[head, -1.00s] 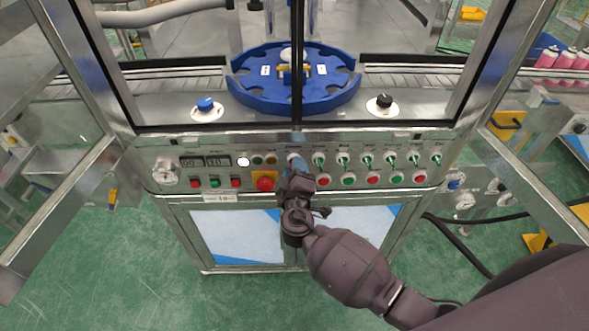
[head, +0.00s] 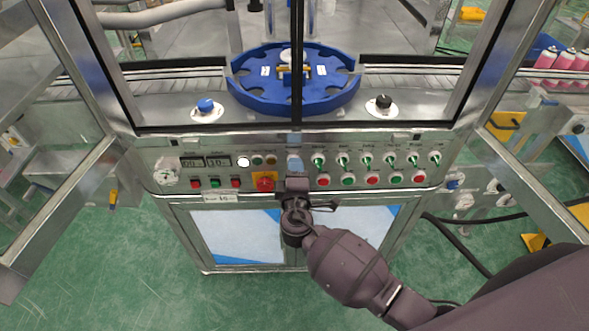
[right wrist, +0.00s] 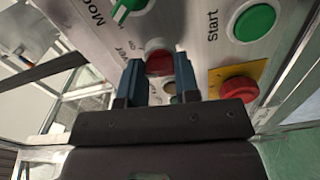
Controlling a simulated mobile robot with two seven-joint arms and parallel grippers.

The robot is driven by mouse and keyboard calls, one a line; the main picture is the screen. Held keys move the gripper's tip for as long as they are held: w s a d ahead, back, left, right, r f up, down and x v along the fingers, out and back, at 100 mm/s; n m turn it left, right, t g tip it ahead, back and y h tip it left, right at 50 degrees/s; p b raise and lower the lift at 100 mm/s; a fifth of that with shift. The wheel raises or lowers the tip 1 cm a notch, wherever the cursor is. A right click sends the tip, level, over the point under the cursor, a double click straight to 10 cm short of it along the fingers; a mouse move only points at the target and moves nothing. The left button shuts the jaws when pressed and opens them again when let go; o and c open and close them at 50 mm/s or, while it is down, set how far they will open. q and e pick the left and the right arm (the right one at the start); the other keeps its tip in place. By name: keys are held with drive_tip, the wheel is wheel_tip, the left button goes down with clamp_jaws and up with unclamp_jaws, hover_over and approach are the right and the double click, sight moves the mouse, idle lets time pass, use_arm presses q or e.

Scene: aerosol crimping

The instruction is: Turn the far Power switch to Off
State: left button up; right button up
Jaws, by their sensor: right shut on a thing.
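The Power switch (right wrist: 159,62) shows as a red round knob between my fingertips in the right wrist view, beside a partly hidden label ending in "wer" with "On". In the head view it is hidden behind my gripper. My right gripper (head: 294,166) is at the front panel, left of the row of green switches. Its two blue-grey fingers, also in the right wrist view (right wrist: 157,75), are shut on the knob, one on each side. The knob's exact pointing direction is hidden. My left gripper is not in view.
Green selector switches (head: 364,160) line the panel to the right, above red and green buttons (head: 348,180). A red emergency button on a yellow plate (head: 264,181) sits close to the left of my gripper. Glass doors stand open on both sides.

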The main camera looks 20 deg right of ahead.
drive_tip(key=shift+n+p, duration=1)
drive_tip(key=shift+n, duration=2.6)
drive_tip(key=o, duration=0.9)
drive_tip(key=v, duration=1.1)
drive_tip(key=shift+w, duration=0.1)
